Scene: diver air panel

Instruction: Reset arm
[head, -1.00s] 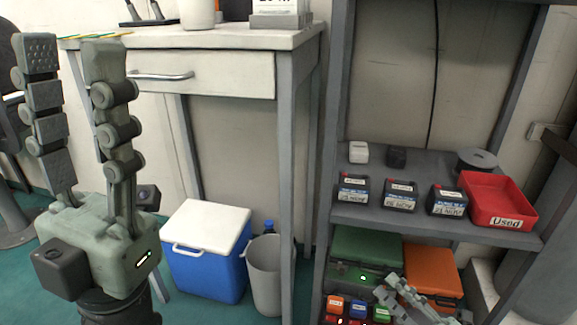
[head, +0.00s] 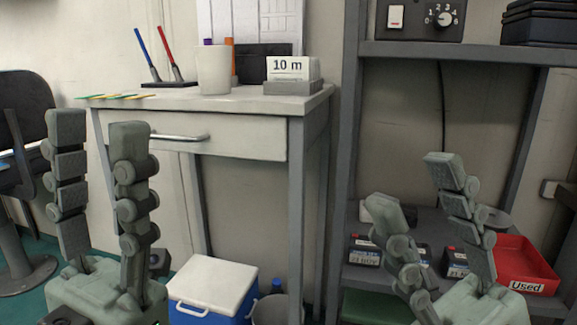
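My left gripper (head: 98,122) is upright at the left of the head view, in front of the left end of the desk. Its segmented grey-green fingers stand apart with nothing between them. My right gripper (head: 412,182) is at the lower right, in front of the shelf rack. Its fingers point up and stand apart, with nothing held between them. It hides part of the battery shelf behind it. Both wrists are cut off or nearly so by the bottom edge.
A grey desk (head: 210,100) holds a white cup (head: 214,72), pens and a "10 m" sign (head: 290,69). A cooler (head: 213,282) stands below. The rack holds black batteries (head: 365,250), a red "Used" tray (head: 526,284) and a switch panel (head: 418,19).

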